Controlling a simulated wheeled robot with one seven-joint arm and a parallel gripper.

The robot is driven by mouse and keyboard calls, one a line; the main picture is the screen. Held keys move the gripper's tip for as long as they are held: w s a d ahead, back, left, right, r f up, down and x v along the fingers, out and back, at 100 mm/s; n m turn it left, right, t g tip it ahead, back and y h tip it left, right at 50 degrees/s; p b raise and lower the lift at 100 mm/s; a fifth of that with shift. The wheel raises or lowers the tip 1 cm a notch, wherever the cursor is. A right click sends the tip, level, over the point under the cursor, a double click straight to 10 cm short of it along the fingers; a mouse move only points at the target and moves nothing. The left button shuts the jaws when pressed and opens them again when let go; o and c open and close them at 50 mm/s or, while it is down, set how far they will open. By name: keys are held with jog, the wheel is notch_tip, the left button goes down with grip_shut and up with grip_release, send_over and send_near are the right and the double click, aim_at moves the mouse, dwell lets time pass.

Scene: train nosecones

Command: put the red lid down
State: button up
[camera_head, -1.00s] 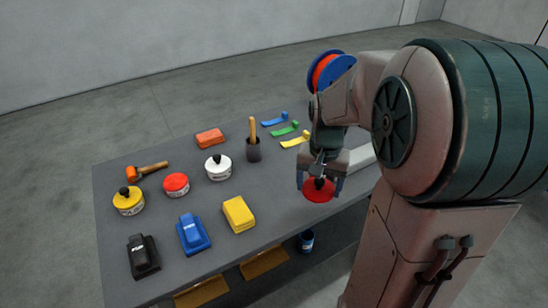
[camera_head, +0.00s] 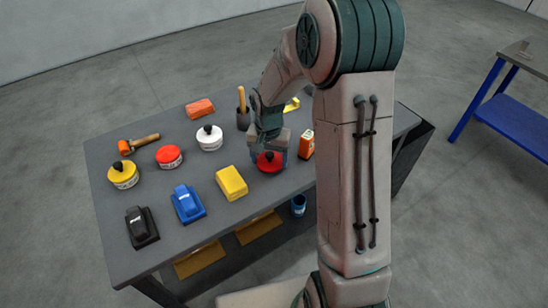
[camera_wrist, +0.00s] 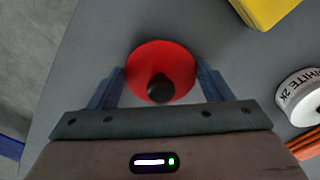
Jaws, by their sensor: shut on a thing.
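The red lid (camera_head: 268,166) is a round red disc with a black knob (camera_wrist: 160,88). My gripper (camera_head: 268,155) is shut on the red lid near the table's front edge, to the right of the yellow block. In the wrist view the lid (camera_wrist: 150,58) lies between the two blue fingers, with the knob nearest the palm. The lid is close to the tabletop (camera_head: 228,212); I cannot tell whether it touches. A red tin (camera_head: 169,160) stands further left on the table, its top showing no black knob.
A yellow block (camera_head: 231,183) lies left of my gripper, and an orange-red box (camera_head: 306,145) stands just right of it. A white tin (camera_head: 209,138), a yellow tin (camera_head: 123,176) and blue (camera_head: 188,205) and black (camera_head: 141,228) sanders are further left.

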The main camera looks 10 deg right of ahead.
jog(key=shift+f, duration=0.7)
jog(key=shift+f, duration=0.2)
jog(key=o, duration=1)
jog(key=shift+r, duration=0.1)
